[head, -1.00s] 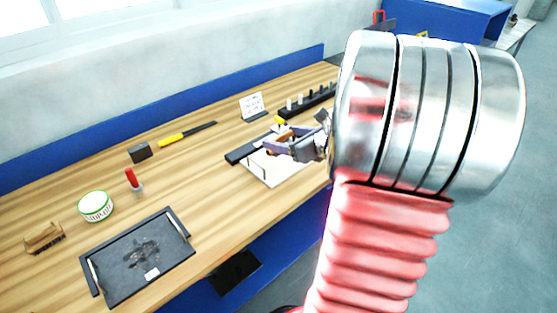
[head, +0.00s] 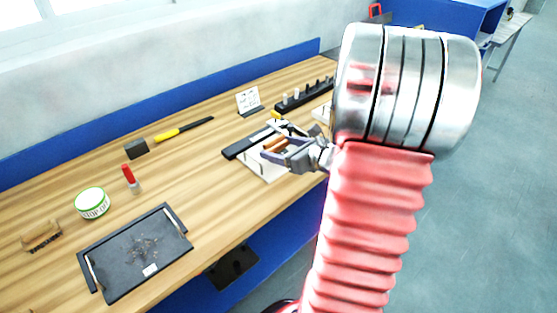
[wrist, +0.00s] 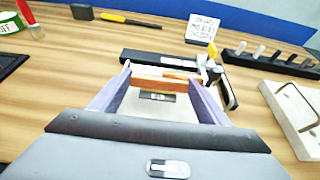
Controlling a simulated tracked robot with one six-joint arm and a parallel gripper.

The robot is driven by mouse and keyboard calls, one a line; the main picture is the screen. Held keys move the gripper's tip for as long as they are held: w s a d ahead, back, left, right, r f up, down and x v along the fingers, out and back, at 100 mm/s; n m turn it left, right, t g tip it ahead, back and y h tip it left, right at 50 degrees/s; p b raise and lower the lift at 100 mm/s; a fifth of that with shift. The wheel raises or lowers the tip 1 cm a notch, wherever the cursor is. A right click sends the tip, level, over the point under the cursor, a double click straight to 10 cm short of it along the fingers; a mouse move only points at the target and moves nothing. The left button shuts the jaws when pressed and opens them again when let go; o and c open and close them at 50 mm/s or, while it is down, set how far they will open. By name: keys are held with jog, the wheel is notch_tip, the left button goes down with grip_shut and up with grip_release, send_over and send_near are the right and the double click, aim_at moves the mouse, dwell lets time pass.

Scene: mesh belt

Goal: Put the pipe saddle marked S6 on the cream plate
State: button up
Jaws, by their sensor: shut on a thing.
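My gripper (head: 285,155) is above the near cream plate (head: 268,172). Its two fingers are shut on an orange-brown piece, the pipe saddle (wrist: 165,82), which spans the gap between the fingertips in the wrist view. A small dark label (wrist: 157,97) shows just below it, with writing too small to read surely. Whether the saddle touches the plate cannot be told. The fingers hide much of the plate. A second brown saddle-like piece (head: 41,236) lies at the far left of the bench.
A black bar (head: 245,145) and a yellow-tipped clamp (wrist: 212,62) stand close behind the gripper. A pegged black rack (head: 305,97) and a pale board with a wire loop (wrist: 295,112) are to the right.

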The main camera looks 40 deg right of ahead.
jog(key=shift+f, duration=2.05)
jog(key=shift+f, duration=0.1)
jog(key=o, duration=0.9)
jog(key=shift+s, duration=0.15)
jog(key=v, duration=1.2)
